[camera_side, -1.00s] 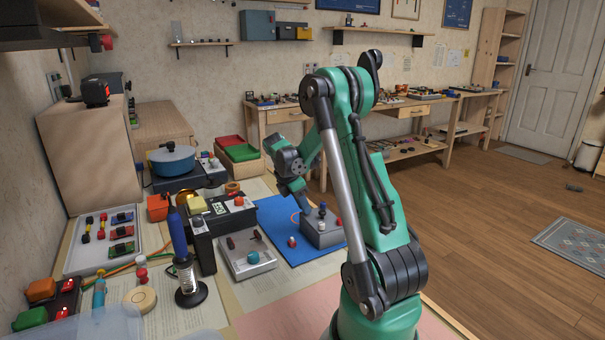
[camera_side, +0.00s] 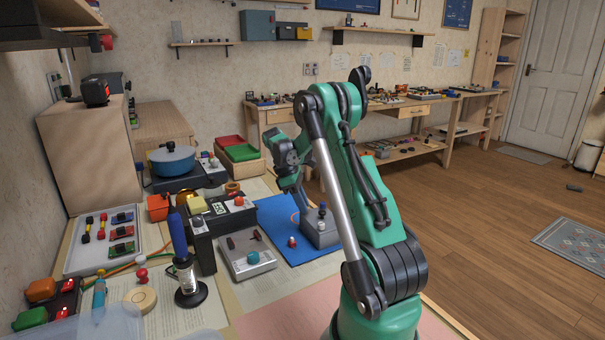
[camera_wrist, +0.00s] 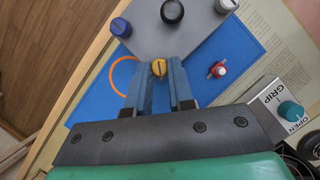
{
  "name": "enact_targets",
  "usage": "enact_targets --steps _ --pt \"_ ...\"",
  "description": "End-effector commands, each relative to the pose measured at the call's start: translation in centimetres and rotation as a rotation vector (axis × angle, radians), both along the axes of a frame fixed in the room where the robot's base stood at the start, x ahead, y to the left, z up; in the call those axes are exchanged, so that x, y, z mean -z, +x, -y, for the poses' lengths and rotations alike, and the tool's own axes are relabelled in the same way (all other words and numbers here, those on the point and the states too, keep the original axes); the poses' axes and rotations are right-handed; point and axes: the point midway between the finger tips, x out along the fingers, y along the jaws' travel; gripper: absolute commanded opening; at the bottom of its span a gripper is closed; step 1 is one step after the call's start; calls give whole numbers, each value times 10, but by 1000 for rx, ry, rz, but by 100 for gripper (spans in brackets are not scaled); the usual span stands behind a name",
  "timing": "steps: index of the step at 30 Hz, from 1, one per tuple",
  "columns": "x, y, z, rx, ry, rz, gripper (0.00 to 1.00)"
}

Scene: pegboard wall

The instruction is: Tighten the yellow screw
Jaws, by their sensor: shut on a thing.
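The yellow screw (camera_wrist: 159,68) shows a slotted head in the wrist view, at the near edge of a grey box (camera_wrist: 190,32). My gripper (camera_wrist: 159,76) has its two blue fingers on either side of the screw head, shut on it. How deep the screw sits is hidden. In the side view my gripper (camera_side: 300,200) is low beside the grey box (camera_side: 322,236), and the screw cannot be made out there.
A red-and-white part (camera_wrist: 217,70) lies on the mat. A grey panel with a teal knob (camera_wrist: 291,111) is to the right.

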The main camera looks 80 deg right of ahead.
Motion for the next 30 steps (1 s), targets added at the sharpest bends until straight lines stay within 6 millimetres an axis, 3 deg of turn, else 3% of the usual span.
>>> enact_targets --steps 30 --pt "0 -4 8 966 2 0 0"
